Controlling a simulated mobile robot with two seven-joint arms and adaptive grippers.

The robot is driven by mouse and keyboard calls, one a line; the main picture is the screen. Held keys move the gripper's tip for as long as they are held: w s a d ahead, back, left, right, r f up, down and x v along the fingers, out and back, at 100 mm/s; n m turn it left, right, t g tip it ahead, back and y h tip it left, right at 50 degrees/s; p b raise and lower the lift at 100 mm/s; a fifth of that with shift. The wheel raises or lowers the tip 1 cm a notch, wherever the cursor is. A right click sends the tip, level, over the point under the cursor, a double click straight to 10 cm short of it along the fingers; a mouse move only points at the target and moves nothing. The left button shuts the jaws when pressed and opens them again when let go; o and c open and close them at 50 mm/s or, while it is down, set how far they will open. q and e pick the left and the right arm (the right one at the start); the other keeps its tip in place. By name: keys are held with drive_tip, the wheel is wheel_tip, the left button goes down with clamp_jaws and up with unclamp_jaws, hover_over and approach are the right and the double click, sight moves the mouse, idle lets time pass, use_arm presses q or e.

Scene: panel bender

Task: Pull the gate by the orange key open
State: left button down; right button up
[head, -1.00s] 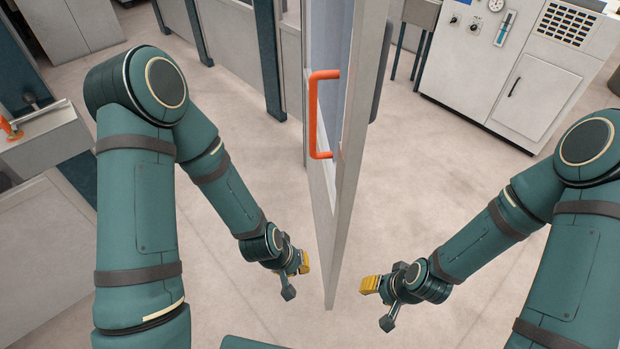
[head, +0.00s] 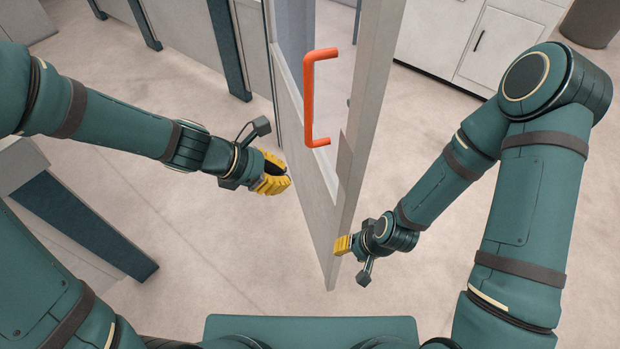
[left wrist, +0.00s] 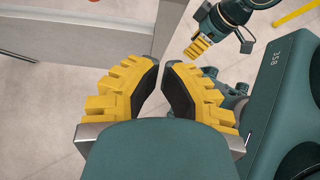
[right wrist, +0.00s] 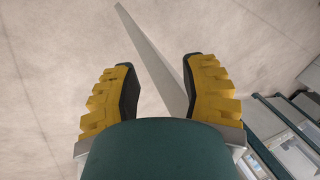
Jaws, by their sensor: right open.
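The grey framed gate (head: 372,70) stands almost edge-on in the middle of the head view. The orange key, a bracket-shaped handle (head: 308,100), is on its left face, with no gripper on it. My left gripper (head: 277,180) is left of the gate, below the handle. In the left wrist view its fingertips (left wrist: 161,66) are close together with a small empty gap. My right gripper (head: 342,245) is open by the gate's lower near edge; contact is unclear. In the right wrist view a grey strip of the gate (right wrist: 150,52) runs between the open fingertips (right wrist: 158,62).
A white cabinet (head: 510,45) stands at the back right, with a dark round bin (head: 592,22) beside it. Grey panels with dark teal posts (head: 228,50) line the back left. A grey table with a dark teal leg (head: 85,225) is at left. The floor around the gate is clear.

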use_arm(q)
drive_tip(key=d+r+b+x, duration=0.2)
drive_tip(key=b+x, duration=0.2)
drive_tip(key=x, duration=0.8)
drive_tip(key=shift+w+f+b, duration=0.2)
drive_tip(key=shift+w+b, duration=0.15)
drive_tip(key=shift+b, duration=0.05)
use_arm(e)
drive_tip(key=shift+s+a+f, duration=0.1)
drive_tip(key=shift+s+f, duration=0.1)
drive_tip(key=shift+f, duration=1.05)
drive_tip(key=shift+s+f, duration=0.2)
drive_tip(key=shift+f, duration=1.05)
use_arm(q)
drive_tip(key=shift+d, duration=0.15)
